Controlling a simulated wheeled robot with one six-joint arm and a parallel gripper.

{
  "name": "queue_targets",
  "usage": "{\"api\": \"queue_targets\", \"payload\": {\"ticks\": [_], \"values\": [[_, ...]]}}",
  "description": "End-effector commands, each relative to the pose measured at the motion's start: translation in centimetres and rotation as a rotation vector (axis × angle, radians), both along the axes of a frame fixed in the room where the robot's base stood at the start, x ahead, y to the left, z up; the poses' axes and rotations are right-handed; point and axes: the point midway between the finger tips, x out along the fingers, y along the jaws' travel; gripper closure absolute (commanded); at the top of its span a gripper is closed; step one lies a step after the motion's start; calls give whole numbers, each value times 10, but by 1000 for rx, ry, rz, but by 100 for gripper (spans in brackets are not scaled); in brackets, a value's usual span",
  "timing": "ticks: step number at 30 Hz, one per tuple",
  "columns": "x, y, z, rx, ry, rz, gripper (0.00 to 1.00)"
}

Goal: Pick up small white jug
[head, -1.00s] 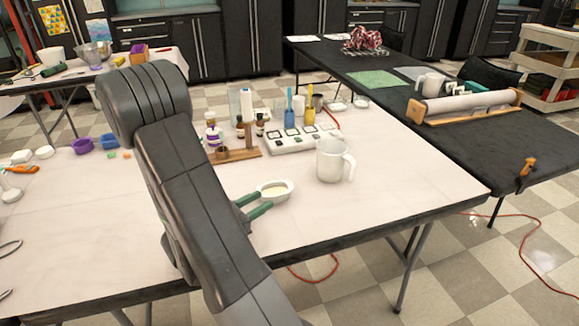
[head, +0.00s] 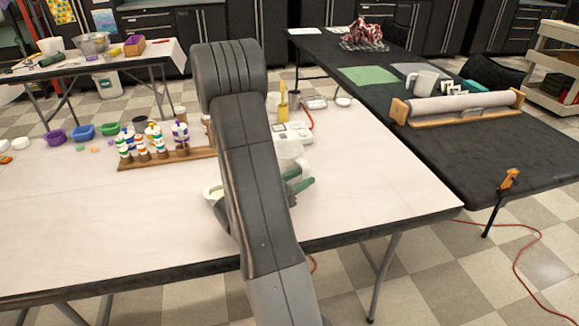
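A small white jug (head: 291,152) stands on the white table, mostly hidden behind my arm; only its right part shows. My gripper (head: 306,177) shows two green fingers just right of my arm, at the lower front of the jug in the picture. The fingers are apart with a gap between them. I cannot tell whether they touch the jug, and the rest of the gripper is hidden. Another white jug (head: 423,83) stands on the black table behind the roller.
A wooden rack (head: 165,160) of bottles, a white multi-plate device (head: 293,132) and a yellow container (head: 283,108) stand farther back. The white table's front left is clear.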

Motion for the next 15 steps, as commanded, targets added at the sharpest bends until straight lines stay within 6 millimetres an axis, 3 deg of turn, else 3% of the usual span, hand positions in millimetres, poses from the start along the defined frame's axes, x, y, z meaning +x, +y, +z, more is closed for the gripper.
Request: {"api": "queue_targets", "payload": {"ticks": [6, 15], "values": [[13, -16, 0, 1, 0, -2, 64], [15, -17, 0, 1, 1, 0, 64]]}}
